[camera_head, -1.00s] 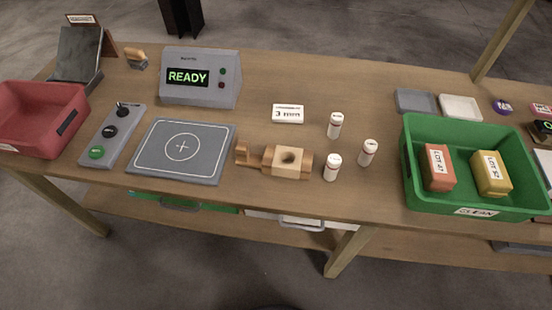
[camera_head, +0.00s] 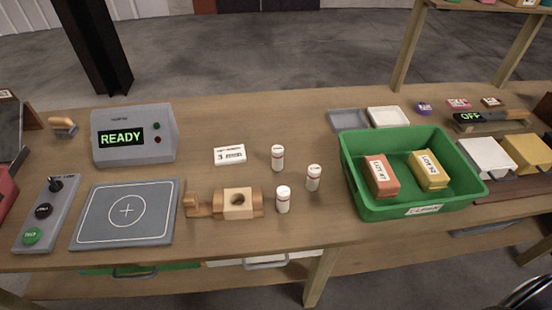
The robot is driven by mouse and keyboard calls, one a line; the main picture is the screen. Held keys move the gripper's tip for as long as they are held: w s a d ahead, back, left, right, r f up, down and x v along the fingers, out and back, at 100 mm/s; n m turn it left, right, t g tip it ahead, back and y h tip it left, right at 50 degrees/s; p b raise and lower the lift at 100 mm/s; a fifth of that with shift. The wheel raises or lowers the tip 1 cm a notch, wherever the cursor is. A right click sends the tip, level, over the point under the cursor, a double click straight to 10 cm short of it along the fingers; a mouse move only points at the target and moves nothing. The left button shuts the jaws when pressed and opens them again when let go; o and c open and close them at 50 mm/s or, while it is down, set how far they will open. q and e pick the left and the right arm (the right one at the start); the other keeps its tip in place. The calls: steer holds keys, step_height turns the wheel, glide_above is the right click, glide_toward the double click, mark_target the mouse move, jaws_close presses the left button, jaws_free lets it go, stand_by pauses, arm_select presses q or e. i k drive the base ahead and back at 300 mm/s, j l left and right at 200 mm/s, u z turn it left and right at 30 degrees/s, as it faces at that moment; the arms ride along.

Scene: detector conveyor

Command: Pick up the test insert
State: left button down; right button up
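No label that I can read says test insert, so I cannot tell for certain which object it is. A white card marked 3 (camera_head: 229,154) lies behind the block. Neither gripper shows in the head view.
A grey plate with a cross mark (camera_head: 127,212), a button panel (camera_head: 45,213) and a box reading READY (camera_head: 134,136) stand at left. A green bin (camera_head: 445,205) holds an orange block (camera_head: 382,176) and a yellow block (camera_head: 429,170).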

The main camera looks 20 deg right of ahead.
mark_target(277, 151)
steer(key=j+z, duration=0.15)
steer(key=j, duration=0.45)
steer(key=k+j+z, duration=0.15)
steer(key=j, duration=0.45)
steer(key=j+z, duration=0.15)
steer(key=j, duration=0.5)
